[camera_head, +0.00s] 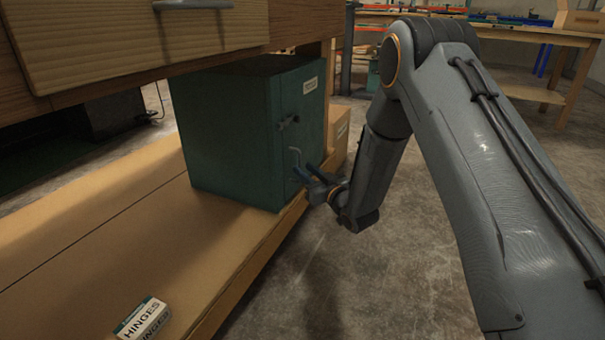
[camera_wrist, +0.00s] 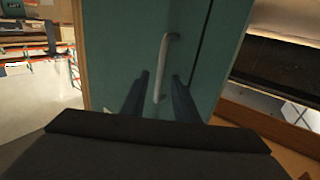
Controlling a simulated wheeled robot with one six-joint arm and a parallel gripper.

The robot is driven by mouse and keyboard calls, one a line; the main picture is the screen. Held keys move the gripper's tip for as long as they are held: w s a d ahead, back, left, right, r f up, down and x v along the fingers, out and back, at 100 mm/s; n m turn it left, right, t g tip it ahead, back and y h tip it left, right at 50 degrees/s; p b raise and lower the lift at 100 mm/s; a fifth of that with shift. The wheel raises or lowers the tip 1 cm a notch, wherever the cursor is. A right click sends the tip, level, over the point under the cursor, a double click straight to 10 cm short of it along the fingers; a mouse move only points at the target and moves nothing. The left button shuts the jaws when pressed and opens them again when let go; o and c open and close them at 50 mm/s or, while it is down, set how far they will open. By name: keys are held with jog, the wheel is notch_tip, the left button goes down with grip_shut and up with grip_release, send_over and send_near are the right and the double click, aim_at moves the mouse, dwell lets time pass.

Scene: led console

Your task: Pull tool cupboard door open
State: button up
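The green tool cupboard (camera_head: 228,135) stands on the bench's lower shelf. Its door (camera_head: 312,115) faces right and looks shut, with a small label near the top and a lock-like fitting below it. The pale bar handle (camera_head: 295,156) stands upright on the door; it also shows in the wrist view (camera_wrist: 163,60). My gripper (camera_head: 305,171) is at the handle's height, close to the door. In the wrist view my gripper (camera_wrist: 160,77) is open, one dark finger on each side of the handle's lower part. I cannot tell whether either finger touches it.
The wooden lower shelf (camera_head: 100,225) runs under and in front of the cupboard, with a HINGES box (camera_head: 143,319) on it. A closed drawer (camera_head: 140,38) hangs above. A cardboard box (camera_head: 338,130) sits behind the cupboard. The concrete floor (camera_head: 365,275) is clear at right.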

jog(key=shift+b+x, duration=0.35)
jog(key=shift+x, duration=0.75)
grip_shut()
jog(key=shift+d, duration=0.1)
